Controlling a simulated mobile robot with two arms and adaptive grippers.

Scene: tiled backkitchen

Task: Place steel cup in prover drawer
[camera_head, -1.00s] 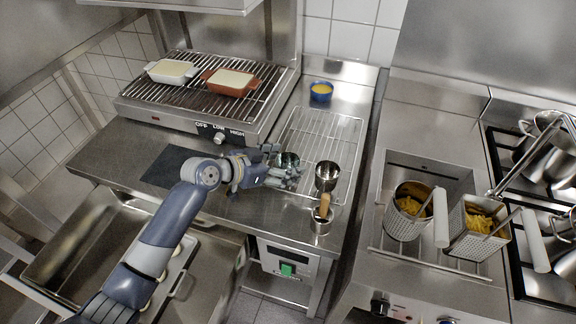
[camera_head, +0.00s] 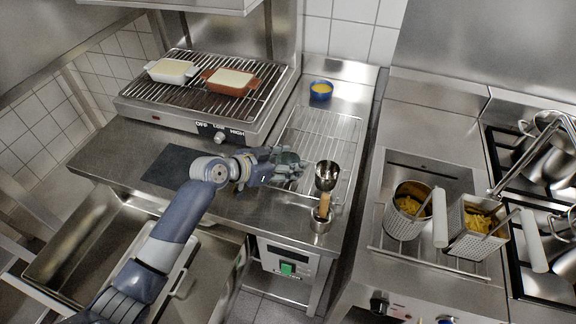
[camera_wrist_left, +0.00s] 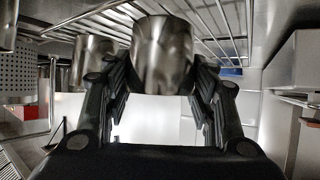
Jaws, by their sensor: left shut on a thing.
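A steel cup (camera_wrist_left: 163,55) stands between the fingers of my left gripper (camera_head: 285,168), which is shut on it. In the head view the cup is mostly hidden behind the gripper, over the steel counter by the wire rack. An open steel drawer (camera_head: 72,233), which looks like the prover drawer, is pulled out below the counter at the lower left. My left arm crosses over it and hides part of its inside. A second steel cup (camera_head: 327,178) stands to the right of the gripper, apart from it. My right gripper is not in view.
A steel pot with a wooden-handled tool (camera_head: 321,222) stands near the counter's front edge. A grill (camera_head: 198,100) with two dishes is at the back left. Fryer baskets (camera_head: 408,222) are at the right.

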